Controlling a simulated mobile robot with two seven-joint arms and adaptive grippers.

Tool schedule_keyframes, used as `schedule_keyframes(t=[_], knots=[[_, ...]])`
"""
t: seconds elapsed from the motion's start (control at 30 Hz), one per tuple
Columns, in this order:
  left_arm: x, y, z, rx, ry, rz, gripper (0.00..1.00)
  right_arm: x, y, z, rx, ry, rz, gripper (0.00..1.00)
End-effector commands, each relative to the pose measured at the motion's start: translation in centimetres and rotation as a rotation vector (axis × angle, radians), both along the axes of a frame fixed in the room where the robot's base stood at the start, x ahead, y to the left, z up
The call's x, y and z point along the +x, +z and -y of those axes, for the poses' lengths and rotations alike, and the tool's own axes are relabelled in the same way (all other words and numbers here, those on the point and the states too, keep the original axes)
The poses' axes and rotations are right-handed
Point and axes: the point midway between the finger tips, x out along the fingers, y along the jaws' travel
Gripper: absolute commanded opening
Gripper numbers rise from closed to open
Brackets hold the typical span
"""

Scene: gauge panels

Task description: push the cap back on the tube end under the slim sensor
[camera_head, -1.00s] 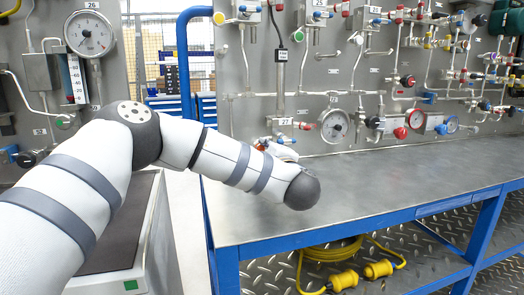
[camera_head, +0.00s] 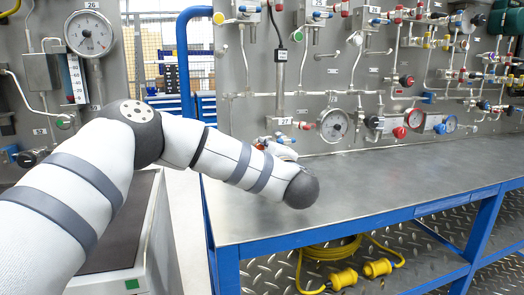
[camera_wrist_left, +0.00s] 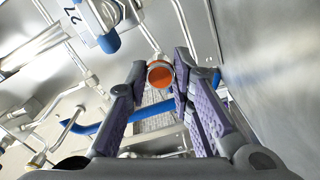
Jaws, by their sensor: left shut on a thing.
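The slim sensor (camera_head: 280,70) is a thin upright grey cylinder with a black cable on the back panel, above the label 27. The area of the tube end below it is mostly hidden behind my left arm in the head view. In the left wrist view my left gripper (camera_wrist_left: 160,76) is shut on a round orange cap (camera_wrist_left: 160,74) with a grey rim. A thin metal tube (camera_wrist_left: 149,36) runs down toward the cap from above. I cannot tell whether the cap is seated on the tube or just touches it. My right gripper is not in view.
A blue-ended fitting (camera_wrist_left: 109,42) sits near the label 27, left of the gripper. A round gauge (camera_head: 333,125) is on the panel to the right. The steel bench top (camera_head: 390,175) below is clear. Yellow cable (camera_head: 330,255) lies on the shelf underneath.

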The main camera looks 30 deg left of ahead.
Motion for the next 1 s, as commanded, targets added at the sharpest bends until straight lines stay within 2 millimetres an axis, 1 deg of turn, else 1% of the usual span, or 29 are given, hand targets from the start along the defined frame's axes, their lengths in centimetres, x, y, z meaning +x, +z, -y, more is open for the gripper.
schedule_keyframes(t=[0.4, 0.43, 0.47, 0.5, 0.83, 0.93, 1.0], knots=[[0.5, 0.0, -0.7, 0.000, 0.001, 0.000, 0.00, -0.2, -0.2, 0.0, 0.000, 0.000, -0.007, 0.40], [0.5, 0.0, -0.6, 0.000, 0.001, 0.000, 0.28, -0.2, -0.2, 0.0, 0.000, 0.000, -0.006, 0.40], [0.5, 0.0, -0.6, 0.001, 0.001, 0.001, 0.35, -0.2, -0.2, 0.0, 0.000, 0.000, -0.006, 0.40], [0.5, 0.0, -0.6, 0.000, 0.001, 0.000, 0.44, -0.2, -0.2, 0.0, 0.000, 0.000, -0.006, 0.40], [0.4, 0.0, -0.5, 0.000, 0.000, 0.000, 0.45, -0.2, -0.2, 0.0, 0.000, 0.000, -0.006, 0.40], [-0.2, 0.0, 0.4, 0.000, -0.003, 0.000, 0.45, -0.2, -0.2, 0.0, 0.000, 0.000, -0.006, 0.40], [-1.1, 0.0, 1.5, 0.001, -0.004, 0.000, 0.45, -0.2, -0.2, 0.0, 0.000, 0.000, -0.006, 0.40]])
